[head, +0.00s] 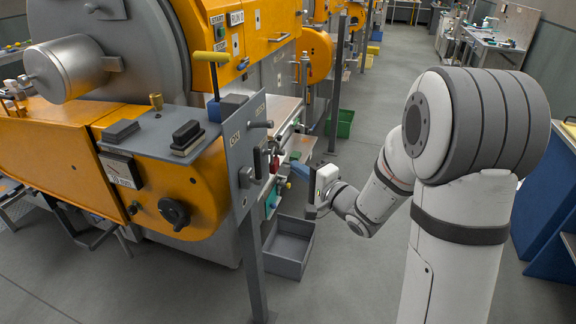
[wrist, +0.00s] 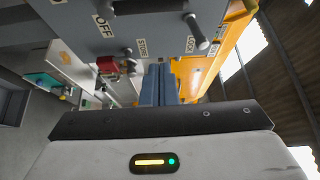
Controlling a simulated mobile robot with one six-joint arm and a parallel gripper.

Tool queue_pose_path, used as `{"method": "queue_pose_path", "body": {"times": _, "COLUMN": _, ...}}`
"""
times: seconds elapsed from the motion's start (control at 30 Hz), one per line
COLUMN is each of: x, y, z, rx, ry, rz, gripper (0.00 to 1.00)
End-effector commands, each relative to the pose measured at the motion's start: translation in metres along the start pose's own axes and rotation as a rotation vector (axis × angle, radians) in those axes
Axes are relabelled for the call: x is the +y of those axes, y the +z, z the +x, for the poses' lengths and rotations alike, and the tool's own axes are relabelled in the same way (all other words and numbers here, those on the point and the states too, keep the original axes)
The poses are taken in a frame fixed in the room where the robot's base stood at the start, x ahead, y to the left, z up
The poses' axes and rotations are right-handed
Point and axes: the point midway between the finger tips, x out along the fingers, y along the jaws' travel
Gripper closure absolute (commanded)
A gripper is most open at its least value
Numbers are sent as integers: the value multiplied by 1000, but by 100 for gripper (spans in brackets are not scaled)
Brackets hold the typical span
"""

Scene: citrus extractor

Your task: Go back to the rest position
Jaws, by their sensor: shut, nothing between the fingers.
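My gripper (head: 290,166) is at the right of the machine's grey lever panel (head: 240,150) in the head view, with my arm reaching in from the right. In the wrist view its blue fingers (wrist: 160,72) are together and empty, pointing at the lower edge of the grey panel (wrist: 150,38). I cannot tell whether the fingertips touch the panel. A red part (wrist: 118,67) sits left of the fingers, below the "OFF" label. A dark lever (wrist: 197,35) with a rounded end sticks out to the right.
The orange extractor (head: 185,190) fills the left side. A grey bin (head: 288,248) stands on the floor below my gripper, and a green crate (head: 340,123) stands farther back. A blue-sided bench (head: 545,220) is at the right. The aisle floor (head: 390,75) beyond is clear.

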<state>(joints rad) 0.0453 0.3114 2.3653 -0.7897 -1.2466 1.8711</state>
Motion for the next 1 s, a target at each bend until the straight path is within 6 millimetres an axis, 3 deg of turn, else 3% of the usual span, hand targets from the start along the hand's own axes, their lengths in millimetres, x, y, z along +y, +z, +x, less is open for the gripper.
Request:
{"method": "queue_pose_path", "body": {"times": 0.17, "x": -2, "y": -4, "z": -10, "rx": 27, "ry": 25, "rz": -44, "gripper": 100}}
{"method": "queue_pose_path", "body": {"times": 0.37, "x": -6, "y": -30, "z": -27, "rx": 183, "ry": 230, "rz": -311, "gripper": 100}}
{"method": "queue_pose_path", "body": {"times": 0.5, "x": -7, "y": -48, "z": -58, "rx": 277, "ry": 465, "rz": -517, "gripper": 100}}
{"method": "queue_pose_path", "body": {"times": 0.63, "x": -7, "y": -53, "z": -96, "rx": 298, "ry": 696, "rz": -657, "gripper": 100}}
{"method": "queue_pose_path", "body": {"times": 0.83, "x": -4, "y": -34, "z": -163, "rx": 185, "ry": 1032, "rz": -784, "gripper": 100}}
{"method": "queue_pose_path", "body": {"times": 1.0, "x": -2, "y": 8, "z": -220, "rx": -50, "ry": 1246, "rz": -830, "gripper": 100}}
